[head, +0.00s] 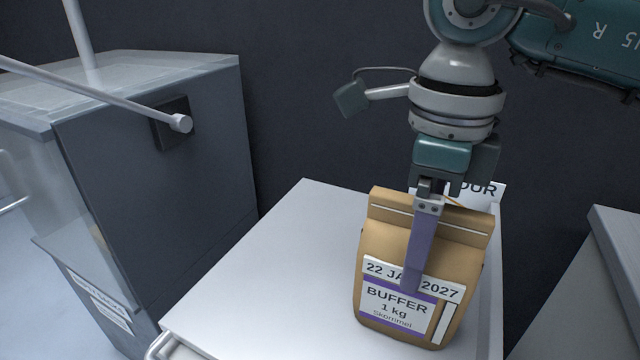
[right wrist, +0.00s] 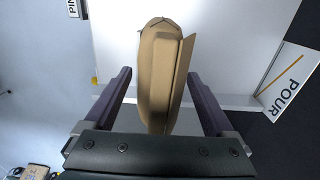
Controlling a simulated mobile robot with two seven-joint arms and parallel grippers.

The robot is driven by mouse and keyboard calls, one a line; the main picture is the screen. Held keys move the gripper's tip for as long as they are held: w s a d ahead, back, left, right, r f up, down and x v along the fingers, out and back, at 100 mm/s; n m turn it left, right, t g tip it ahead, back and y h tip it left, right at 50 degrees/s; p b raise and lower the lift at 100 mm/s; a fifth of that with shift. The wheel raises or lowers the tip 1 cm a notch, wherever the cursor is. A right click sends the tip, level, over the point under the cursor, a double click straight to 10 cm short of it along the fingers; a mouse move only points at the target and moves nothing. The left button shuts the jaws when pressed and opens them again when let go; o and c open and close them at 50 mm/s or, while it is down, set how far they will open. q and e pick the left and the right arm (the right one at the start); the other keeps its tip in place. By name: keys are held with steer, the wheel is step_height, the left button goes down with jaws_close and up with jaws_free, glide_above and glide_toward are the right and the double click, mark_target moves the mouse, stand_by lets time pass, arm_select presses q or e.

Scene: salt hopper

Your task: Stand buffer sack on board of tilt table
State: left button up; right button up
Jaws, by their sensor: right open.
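The buffer sack (head: 455,255) is a brown paper bag with a folded top and a label reading "BUFFER 1 kg" and a date. It stands upright on a pale flat top (head: 270,260), towards its right end. I cannot tell for sure that this top is the tilt table's board. My right gripper (head: 415,270) points down over the sack, one purple finger in front of it and the other hidden behind. In the right wrist view the sack (right wrist: 157,70) lies between the two open fingers, with gaps on both sides. My left gripper is not in view.
A "POUR" sign (head: 485,191) stands behind the sack, partly hidden. A grey cabinet (head: 160,180) with a clear front and a rod (head: 110,97) is at the left. Another grey unit (head: 610,260) is at the right. The pale top is bare left of the sack.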

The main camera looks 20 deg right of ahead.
step_height(320, 180, up, 11)
steer(key=shift+r+p, duration=0.2)
steer(key=shift+p, duration=0.4)
